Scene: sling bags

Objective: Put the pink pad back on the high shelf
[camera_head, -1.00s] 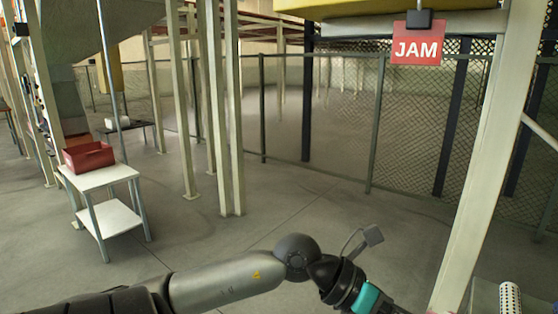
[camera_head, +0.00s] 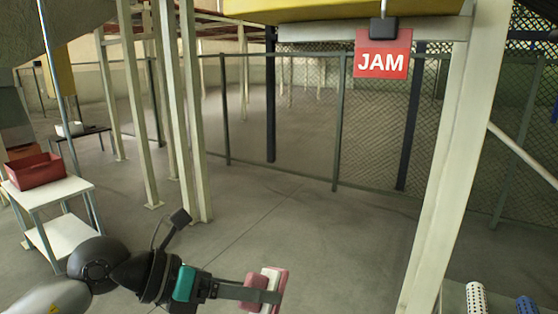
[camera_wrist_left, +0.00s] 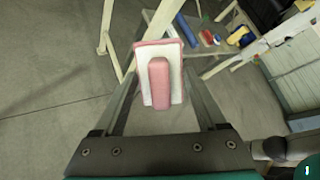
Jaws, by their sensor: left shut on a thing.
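The pink pad (camera_head: 281,288) is a flat pink and white block with a pink grip. It is at the bottom middle of the head view and also in the left wrist view (camera_wrist_left: 160,84). My left gripper (camera_head: 256,292) is shut on it and holds it in the air, clear of the floor. In the left wrist view the pad sits between the far ends of the two long fingers (camera_wrist_left: 158,92). My right gripper is not in view. I cannot identify the high shelf with certainty in these frames.
A pale post (camera_head: 455,150) stands to the right of the pad. A red JAM sign (camera_head: 382,66) hangs at the top. A red bin (camera_head: 36,171) sits on a white cart (camera_head: 62,236) at left. White and blue rolls (camera_head: 476,297) show at lower right. The middle floor is clear.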

